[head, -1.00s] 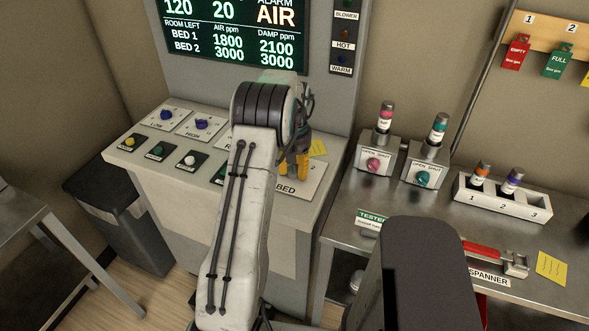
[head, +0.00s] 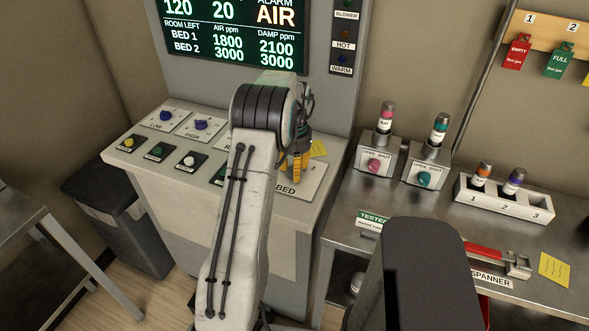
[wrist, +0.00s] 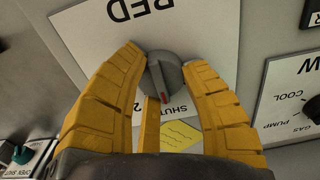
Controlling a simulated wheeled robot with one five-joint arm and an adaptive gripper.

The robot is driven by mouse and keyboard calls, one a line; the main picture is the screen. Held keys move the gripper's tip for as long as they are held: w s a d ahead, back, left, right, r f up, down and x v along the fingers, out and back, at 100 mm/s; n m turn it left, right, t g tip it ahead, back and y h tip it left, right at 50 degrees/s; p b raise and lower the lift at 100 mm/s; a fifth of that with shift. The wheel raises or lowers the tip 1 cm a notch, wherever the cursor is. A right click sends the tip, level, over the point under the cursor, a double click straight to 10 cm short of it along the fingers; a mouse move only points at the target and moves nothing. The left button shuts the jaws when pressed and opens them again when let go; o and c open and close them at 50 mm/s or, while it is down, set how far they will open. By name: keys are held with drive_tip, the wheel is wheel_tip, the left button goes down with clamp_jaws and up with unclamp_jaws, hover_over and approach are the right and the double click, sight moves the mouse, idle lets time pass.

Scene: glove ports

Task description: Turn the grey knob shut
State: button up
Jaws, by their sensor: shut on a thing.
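The grey knob (wrist: 160,72) sits on a white plate (wrist: 195,20) marked BED, with SHUT printed near it. A red mark on the knob points toward the lower part of the wrist view, close to the word SHUT. My gripper (wrist: 167,64) has its yellow fingers on both sides of the knob and is shut on it. In the head view my gripper (head: 297,168) points down at the BED plate (head: 312,181) on the sloping console; the knob is hidden there behind the gripper.
A yellow note (head: 318,149) lies beside the plate. Other console knobs include a blue one (head: 201,124) at the left. Right of the console, a metal bench (head: 400,205) carries two valve boxes, a bottle rack (head: 505,200) and a red-handled spanner (head: 483,250).

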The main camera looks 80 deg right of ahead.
drive_tip(key=shift+a+f, duration=0.15)
drive_tip(key=shift+f, duration=0.05)
drive_tip(key=o, duration=1.2)
drive_tip(key=shift+r, duration=0.15)
drive_tip(key=shift+o, duration=0.2)
drive_tip(key=shift+r, duration=0.1)
wheel_tip(320, 180, up, 12)
drive_tip(key=shift+d, duration=0.2)
idle(0.3)
